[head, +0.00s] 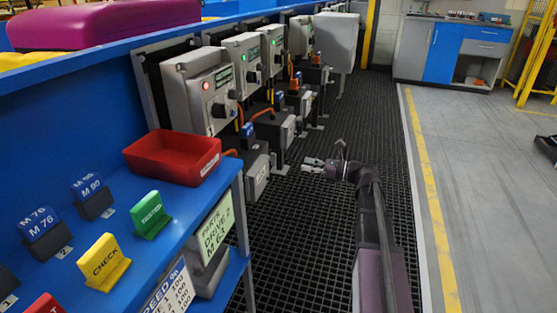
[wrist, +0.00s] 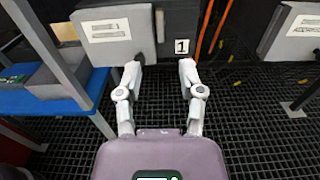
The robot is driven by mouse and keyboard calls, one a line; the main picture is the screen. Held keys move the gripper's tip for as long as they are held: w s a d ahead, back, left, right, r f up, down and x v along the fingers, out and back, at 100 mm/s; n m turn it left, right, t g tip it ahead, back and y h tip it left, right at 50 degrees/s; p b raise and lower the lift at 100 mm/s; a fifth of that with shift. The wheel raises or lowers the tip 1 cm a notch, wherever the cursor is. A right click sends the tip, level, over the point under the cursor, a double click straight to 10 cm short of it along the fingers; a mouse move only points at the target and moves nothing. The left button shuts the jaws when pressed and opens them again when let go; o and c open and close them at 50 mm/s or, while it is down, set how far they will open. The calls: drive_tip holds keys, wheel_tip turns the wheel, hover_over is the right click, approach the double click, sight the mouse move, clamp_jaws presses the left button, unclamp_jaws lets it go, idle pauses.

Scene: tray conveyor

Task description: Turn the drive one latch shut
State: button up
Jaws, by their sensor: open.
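Drive one shows in the wrist view as a dark housing (wrist: 190,18) with a white tag marked 1 (wrist: 181,46). A light grey box (wrist: 112,30) with a white label joins its left side. A narrow grey upright piece (wrist: 160,25) at the seam may be the latch; I cannot tell its position. In the head view a grey drive box (head: 257,172) stands low beyond the bench end. My gripper (wrist: 160,68) is open and empty, its fingertips pointing at the housing just below the tag. In the head view my gripper (head: 306,165) is over the floor grating, right of the drives.
A control panel (head: 203,90) with a red light stands above the drives; panels behind it show green lights. A red tray (head: 174,156) and several signs sit on the blue bench (head: 150,260). Orange cables (wrist: 205,30) rise beside the tag.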

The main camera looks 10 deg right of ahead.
sight(273, 159)
drive_tip(key=x, duration=1)
drive_tip(key=shift+w+a, duration=0.15)
drive_tip(key=shift+a, duration=0.1)
clamp_jaws()
